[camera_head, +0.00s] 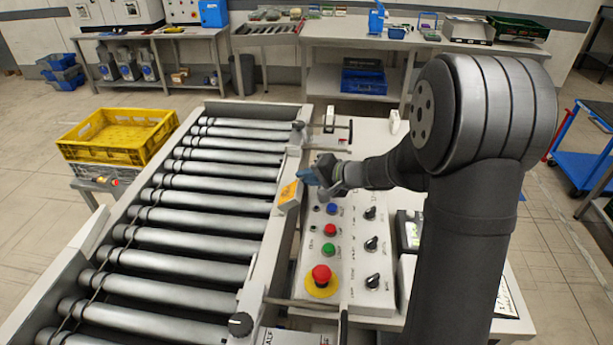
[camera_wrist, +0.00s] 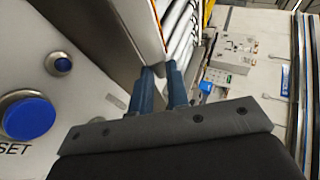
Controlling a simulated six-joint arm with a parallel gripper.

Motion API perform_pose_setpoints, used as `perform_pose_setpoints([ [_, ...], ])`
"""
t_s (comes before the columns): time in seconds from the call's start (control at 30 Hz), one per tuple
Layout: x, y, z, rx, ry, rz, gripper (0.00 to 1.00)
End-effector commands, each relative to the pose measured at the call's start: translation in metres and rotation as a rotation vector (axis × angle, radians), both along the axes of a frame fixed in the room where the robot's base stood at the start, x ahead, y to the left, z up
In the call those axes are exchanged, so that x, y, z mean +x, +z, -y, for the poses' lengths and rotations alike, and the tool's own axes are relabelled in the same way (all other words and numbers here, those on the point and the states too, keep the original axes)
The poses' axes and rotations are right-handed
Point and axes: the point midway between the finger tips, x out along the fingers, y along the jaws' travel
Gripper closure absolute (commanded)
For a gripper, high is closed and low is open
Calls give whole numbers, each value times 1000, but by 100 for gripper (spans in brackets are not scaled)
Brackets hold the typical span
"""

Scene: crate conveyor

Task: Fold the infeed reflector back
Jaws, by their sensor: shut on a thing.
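The reflector (camera_head: 289,195), a pale plate with an orange face, stands tilted at the right rail of the roller conveyor. My gripper (camera_head: 307,178) reaches it from the right, above the control panel, with its blue fingers at the plate's upper right. In the wrist view the two blue fingers (camera_wrist: 160,75) are close together at the near end of a pale plate with an orange edge (camera_wrist: 150,35). They are shut on it, but the exact contact is small and partly hidden by the fingers.
The control panel (camera_head: 345,270) has a red emergency button (camera_head: 321,275), other coloured buttons and black knobs below my gripper. The conveyor rollers (camera_head: 190,237) are empty. A yellow crate (camera_head: 118,133) stands to the left. A black-handled bracket (camera_head: 330,122) is beyond my gripper.

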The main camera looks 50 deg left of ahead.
Motion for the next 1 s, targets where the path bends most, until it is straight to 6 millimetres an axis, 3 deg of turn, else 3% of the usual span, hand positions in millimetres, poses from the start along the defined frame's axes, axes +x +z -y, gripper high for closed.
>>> perform_pose_setpoints([
  [0.37,-2,-2,1,-1,5,-5,100],
  [0.4,-2,-2,1,-2,4,-4,79],
  [0.5,-2,-2,1,-1,4,-4,63],
  [0.83,1,1,3,1,0,-3,63],
  [1.0,8,12,22,3,-1,-2,63],
])
